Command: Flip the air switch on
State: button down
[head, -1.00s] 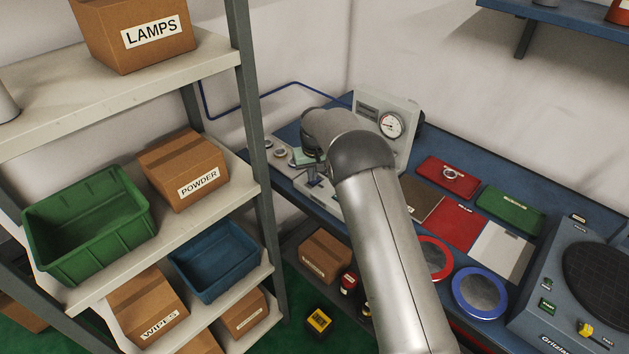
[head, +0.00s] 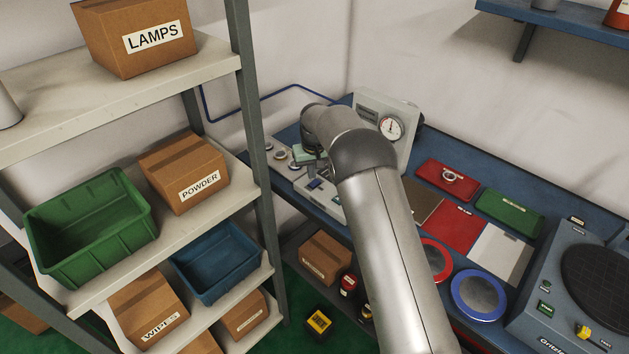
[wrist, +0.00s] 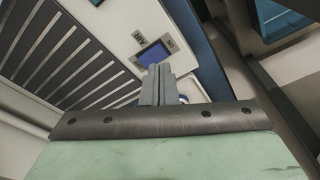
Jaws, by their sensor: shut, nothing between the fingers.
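The air switch (wrist: 153,53) shows in the wrist view as a small blue-violet rocker in a light panel, with small labels beside it. I cannot read clearly which way it is tipped. My gripper (wrist: 160,71) is shut and empty. Its fingertips overlap the lower edge of the switch in that view; I cannot tell whether they touch it. In the head view, the grey test unit (head: 368,103) with a round gauge (head: 390,128) stands at the back of the blue bench. My arm and wrist hide part of its base there.
A slatted grille (wrist: 65,58) lies left of the switch. In the head view, a red tray (head: 447,178), a green tray (head: 510,213) and ringed discs lie right of my arm. A shelf rack with a green bin (head: 90,240) stands on the left.

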aim_at(313, 185)
jog(key=shift+r+p, duration=0.85)
jog(key=shift+r, duration=1.25)
jog(key=s+d+r+m, duration=0.2)
jog(key=s+d+r, duration=0.8)
jog(key=s+r, duration=0.15)
jog(key=s+d+r, duration=0.2)
jog(key=s+d, duration=0.1)
jog(key=s, duration=0.4)
jog(key=s+d+r, duration=0.3)
jog(key=s, duration=0.5)
jog(key=s+d+f+m, duration=0.1)
jog(key=s+d+f, duration=0.1)
jog(key=s, duration=0.7)
jog(key=s+d+f+m, duration=0.1)
jog(key=s+d, duration=0.1)
jog(key=s, duration=0.7)
notch_tip(313, 185, down, 10)
jog(key=s+g+b, duration=0.1)
jog(key=b, duration=0.7)
jog(key=shift+a+f+b, duration=0.15)
jog(key=shift+a+b, duration=0.15)
